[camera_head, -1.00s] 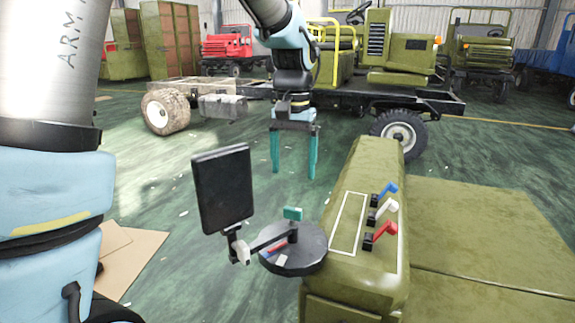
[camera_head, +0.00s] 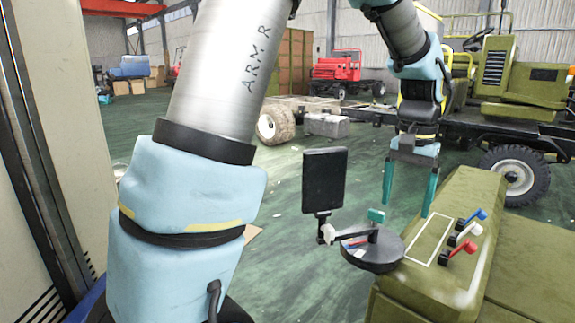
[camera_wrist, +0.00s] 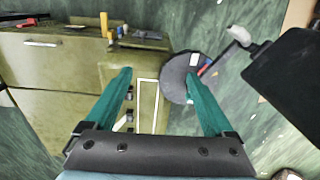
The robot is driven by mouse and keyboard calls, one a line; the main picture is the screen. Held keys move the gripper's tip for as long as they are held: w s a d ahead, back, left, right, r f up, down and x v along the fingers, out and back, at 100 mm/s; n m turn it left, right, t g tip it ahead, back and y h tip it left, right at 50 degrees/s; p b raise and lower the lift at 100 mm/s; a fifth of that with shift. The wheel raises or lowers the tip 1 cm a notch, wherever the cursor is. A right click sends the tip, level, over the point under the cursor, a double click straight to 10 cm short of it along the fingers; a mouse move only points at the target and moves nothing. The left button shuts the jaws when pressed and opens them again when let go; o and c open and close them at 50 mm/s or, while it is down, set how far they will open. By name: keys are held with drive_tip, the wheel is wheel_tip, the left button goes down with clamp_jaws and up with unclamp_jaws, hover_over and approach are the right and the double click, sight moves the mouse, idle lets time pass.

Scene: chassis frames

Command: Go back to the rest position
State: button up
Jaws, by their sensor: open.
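My gripper (camera_head: 409,192) hangs downward in the head view, with its two teal fingers spread wide and nothing between them. It is above and behind the green cabinet (camera_head: 420,290) and the round dark disc (camera_head: 375,252). In the wrist view my gripper (camera_wrist: 160,103) shows both fingers apart over the cabinet top. A white outlined rectangle (camera_wrist: 147,100) on the cabinet shows between the fingers. The disc (camera_wrist: 178,68) lies just beyond, partly behind the right finger.
A black screen (camera_head: 323,180) stands upright beside the disc. Blue, white and red levers (camera_head: 463,235) rise from the cabinet top. A green truck chassis with a black wheel (camera_head: 513,175) stands behind. A pale panel (camera_head: 60,110) is at the left. Open green floor lies between.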

drive_tip(key=s+a+f+n, duration=0.1)
drive_tip(key=a+f+n, duration=0.2)
drive_tip(key=a, duration=1.2)
drive_tip(key=s+a+f+n+t, duration=0.1)
drive_tip(key=a+f+n, duration=0.3)
drive_tip(key=a, duration=1.1)
drive_tip(key=shift+a+f+t, duration=0.3)
drive_tip(key=shift+a+f, duration=0.05)
drive_tip(key=shift+f, duration=0.05)
